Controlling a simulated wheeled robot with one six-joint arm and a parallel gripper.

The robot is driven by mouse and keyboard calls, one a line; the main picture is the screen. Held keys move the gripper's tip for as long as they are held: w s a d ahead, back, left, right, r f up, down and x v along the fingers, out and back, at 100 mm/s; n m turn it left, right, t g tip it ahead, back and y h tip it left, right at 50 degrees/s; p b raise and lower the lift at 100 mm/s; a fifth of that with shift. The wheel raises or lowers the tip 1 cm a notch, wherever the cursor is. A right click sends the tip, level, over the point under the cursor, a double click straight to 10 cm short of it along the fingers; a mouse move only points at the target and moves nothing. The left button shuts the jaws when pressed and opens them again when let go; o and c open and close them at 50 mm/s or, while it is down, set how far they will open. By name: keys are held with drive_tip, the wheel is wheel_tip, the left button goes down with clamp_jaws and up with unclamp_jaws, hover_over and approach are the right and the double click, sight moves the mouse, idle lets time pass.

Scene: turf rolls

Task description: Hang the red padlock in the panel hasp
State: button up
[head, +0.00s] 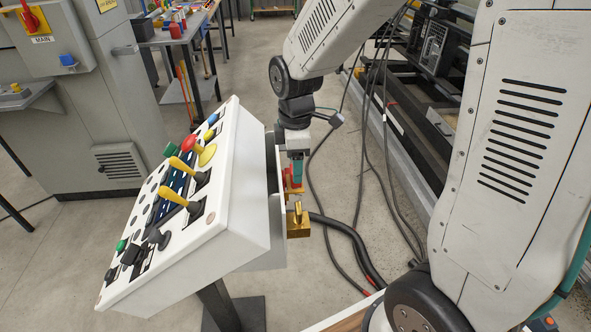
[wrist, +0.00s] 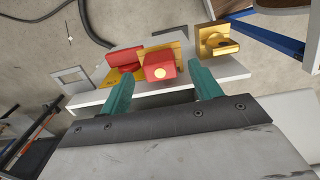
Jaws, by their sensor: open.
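A red padlock-like block (wrist: 160,66) with a pale round spot on its face shows in the wrist view. It lies between the spread teal fingers of my gripper (wrist: 162,76), with a gap on each side. A second red piece (wrist: 125,60) is just left of it. Yellow plates show behind both red pieces. In the head view my gripper (head: 295,165) points down beside the right side of the white panel (head: 245,185), at a red piece (head: 291,181). Which red piece is the padlock, and the hasp itself, I cannot tell clearly. My gripper is open.
A brass block (head: 299,224), padlock-like, is below the red piece; it also shows in the wrist view (wrist: 215,40). Yellow levers (head: 182,168) stick up from the panel face. Dark cables (head: 350,240) run on the floor at right. A grey cabinet (head: 85,120) stands at left.

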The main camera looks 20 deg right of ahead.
sight(301, 190)
wheel_tip(301, 190, up, 4)
drive_tip(key=shift+r, duration=0.25)
idle(0.5)
drive_tip(key=shift+s+m, duration=0.15)
drive_tip(key=shift+m, duration=0.35)
drive_tip(key=s+d+r+m, duration=0.1)
drive_tip(key=s+r+m, duration=0.2)
drive_tip(key=s, duration=0.4)
drive_tip(key=s+d+r+m+t, duration=0.1)
drive_tip(key=s+r+m, duration=0.2)
drive_tip(key=s+m, duration=0.3)
drive_tip(key=s+d+r+m, duration=0.1)
drive_tip(key=s+r+m, duration=0.2)
drive_tip(key=s, duration=0.5)
drive_tip(key=shift+s+r+m, duration=0.25)
drive_tip(key=shift+s+m, duration=0.1)
drive_tip(key=shift+m, duration=0.35)
